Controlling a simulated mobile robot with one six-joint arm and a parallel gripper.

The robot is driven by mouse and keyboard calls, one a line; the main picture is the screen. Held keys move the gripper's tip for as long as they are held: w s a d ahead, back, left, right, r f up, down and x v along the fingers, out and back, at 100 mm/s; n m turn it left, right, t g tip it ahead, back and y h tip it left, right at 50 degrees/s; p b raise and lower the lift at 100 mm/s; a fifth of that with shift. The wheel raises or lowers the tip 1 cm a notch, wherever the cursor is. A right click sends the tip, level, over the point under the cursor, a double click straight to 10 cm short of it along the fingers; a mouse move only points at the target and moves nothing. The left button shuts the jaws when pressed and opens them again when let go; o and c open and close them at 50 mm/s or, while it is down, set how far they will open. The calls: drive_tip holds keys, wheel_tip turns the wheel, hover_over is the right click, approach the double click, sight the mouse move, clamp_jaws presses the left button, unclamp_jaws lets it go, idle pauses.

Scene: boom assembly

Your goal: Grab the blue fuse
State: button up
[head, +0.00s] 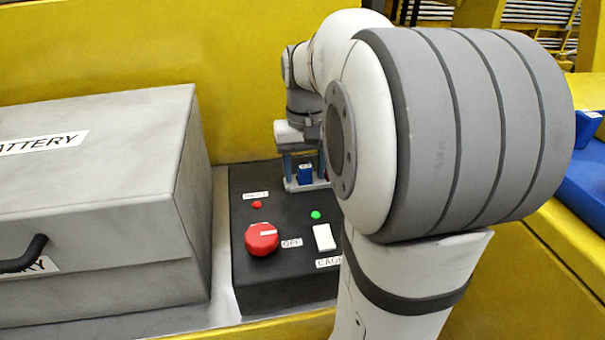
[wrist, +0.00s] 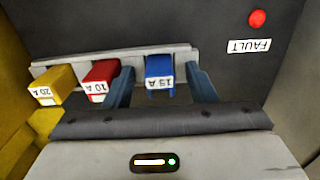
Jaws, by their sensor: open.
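The blue fuse (wrist: 159,71), labelled 15 A, sits in a light grey fuse holder (wrist: 210,62) in the wrist view. It is the rightmost of the fuses there. My gripper (wrist: 160,84) is open, with one finger on each side of the blue fuse. The left finger lies between the blue fuse and the red fuse. Whether either finger touches the blue fuse I cannot tell. In the head view the blue fuse (head: 305,174) shows between the fingers of my gripper (head: 303,168), at the back of the black control box. My arm hides part of the holder there.
A red 10 A fuse (wrist: 101,80) and a yellow 20 A fuse (wrist: 58,84) stand left of the blue one. The black control box (head: 275,285) carries a red knob (head: 262,239), a white switch (head: 324,238) and lamps. A grey battery box (head: 100,220) stands at left.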

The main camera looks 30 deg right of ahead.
drive_tip(key=shift+c, duration=0.3)
drive_tip(key=c, duration=1)
